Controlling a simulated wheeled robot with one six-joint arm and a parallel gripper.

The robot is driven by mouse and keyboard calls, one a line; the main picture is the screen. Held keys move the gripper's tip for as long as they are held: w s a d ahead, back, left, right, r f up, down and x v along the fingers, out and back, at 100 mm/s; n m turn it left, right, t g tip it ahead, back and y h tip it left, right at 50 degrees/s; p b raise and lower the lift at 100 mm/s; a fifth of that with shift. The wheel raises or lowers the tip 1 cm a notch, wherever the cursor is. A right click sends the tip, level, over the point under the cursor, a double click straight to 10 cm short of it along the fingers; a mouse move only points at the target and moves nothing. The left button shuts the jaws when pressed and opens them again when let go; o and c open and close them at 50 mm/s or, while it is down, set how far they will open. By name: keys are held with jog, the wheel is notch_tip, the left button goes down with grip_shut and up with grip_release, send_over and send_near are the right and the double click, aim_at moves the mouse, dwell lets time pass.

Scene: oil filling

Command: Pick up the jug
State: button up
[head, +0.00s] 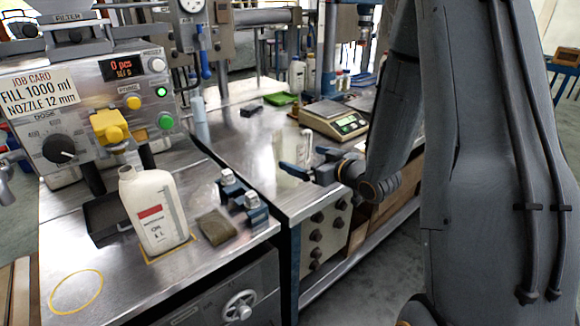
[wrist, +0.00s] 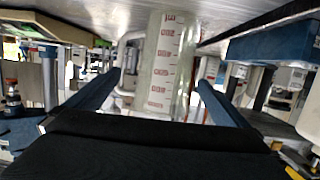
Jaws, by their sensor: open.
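A clear measuring jug with red scale marks and a handle (wrist: 165,65) stands straight ahead in the wrist view. In the head view the pale, see-through jug (head: 291,148) stands on the steel bench, partly hidden by my gripper. My gripper (head: 309,162) has blue fingers and is open. In the wrist view the gripper (wrist: 159,80) has one finger on each side of the jug's body. I cannot tell whether the fingers touch it.
A white oil bottle with a red label (head: 155,208) stands on the near steel bench below the filling machine's yellow nozzle block (head: 110,127). Small blue-and-silver clamps (head: 245,195) lie right of it. A weighing scale (head: 335,118) and a green item (head: 281,99) are behind my gripper.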

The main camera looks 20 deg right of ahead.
aim_at(287, 147)
jog(key=shift+w+f+t+y, duration=0.2)
jog(key=shift+t+y, duration=0.1)
jog(key=shift+y, duration=0.1)
jog(key=shift+s+d+r+t+y+b, duration=0.1)
jog(key=shift+d+r+t+y+b, duration=0.1)
jog(key=shift+t+y+b, duration=0.45)
jog(key=shift+a+r+y, duration=0.2)
jog(key=shift+a+y, duration=0.05)
jog(key=shift+y, duration=0.1)
jog(key=p+x, duration=0.2)
jog(key=x, duration=0.5)
jog(key=shift+w+a+r, duration=0.15)
jog(key=shift+w+a, duration=0.1)
jog(key=c, duration=1.1)
